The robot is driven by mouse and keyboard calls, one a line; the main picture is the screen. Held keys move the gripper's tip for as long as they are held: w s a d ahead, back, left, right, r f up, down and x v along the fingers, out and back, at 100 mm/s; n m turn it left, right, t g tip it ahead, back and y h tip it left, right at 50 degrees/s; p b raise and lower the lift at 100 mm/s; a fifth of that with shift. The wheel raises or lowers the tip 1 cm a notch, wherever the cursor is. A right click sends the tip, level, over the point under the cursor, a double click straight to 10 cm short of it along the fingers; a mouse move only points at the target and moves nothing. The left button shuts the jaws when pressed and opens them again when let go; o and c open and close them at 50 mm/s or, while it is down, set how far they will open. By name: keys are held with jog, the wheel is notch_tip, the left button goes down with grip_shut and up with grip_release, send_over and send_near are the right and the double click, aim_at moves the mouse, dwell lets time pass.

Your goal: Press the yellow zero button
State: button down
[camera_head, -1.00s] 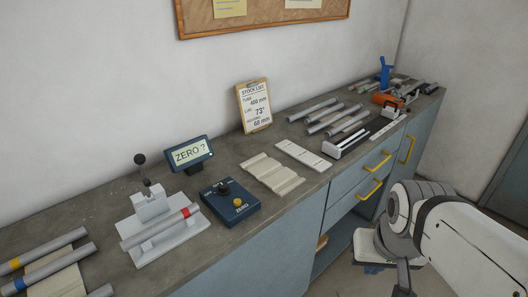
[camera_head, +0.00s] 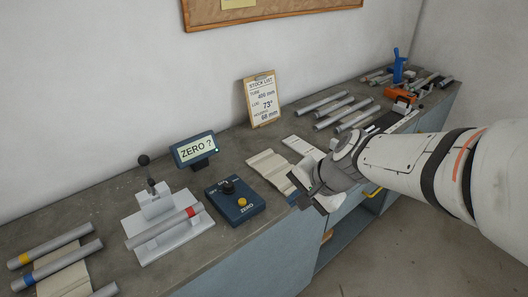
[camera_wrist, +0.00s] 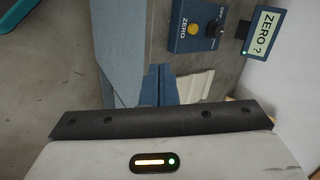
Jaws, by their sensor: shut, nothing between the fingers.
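The yellow zero button (camera_head: 242,202) is on the front part of a dark blue control box (camera_head: 223,206), beside a black knob (camera_head: 228,187). In the wrist view the button (camera_wrist: 193,29) shows at upper middle, unobstructed, on the box marked ZERO. My gripper (camera_head: 301,184) is shut and empty. In the head view it appears to the right of the box, near the counter's front edge and apart from the button. A small display (camera_head: 194,151) behind the box reads "ZERO ?".
A white jig (camera_head: 165,232) with a red-banded tube stands left of the box. Ribbed pale pads (camera_head: 268,168) lie to its right. Several grey tubes (camera_head: 325,103) and an orange tool (camera_head: 399,94) lie farther back. A clipboard (camera_head: 262,100) leans against the wall.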

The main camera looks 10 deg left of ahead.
jog(key=w+a+m+y+p, duration=0.1)
jog(key=w+a+m, duration=0.3)
jog(key=a, duration=0.3)
jog(key=w+a+f+m+t+y+p, duration=0.1)
jog(key=w+a+m, duration=0.4)
jog(key=a, duration=0.2)
jog(key=shift+y+p, duration=0.3)
jog(key=shift+p, duration=0.05)
jog(key=shift+f, duration=0.1)
jog(key=b, duration=0.7)
send_over(242, 202)
jog(key=d, duration=0.1)
notch_tip(242, 202, down, 8)
jog(key=shift+r, duration=0.2)
jog(key=shift+f+b, duration=0.55)
jog(key=shift+b, duration=0.05)
jog(key=shift+f+b, duration=0.45)
jog(key=shift+b, duration=0.1)
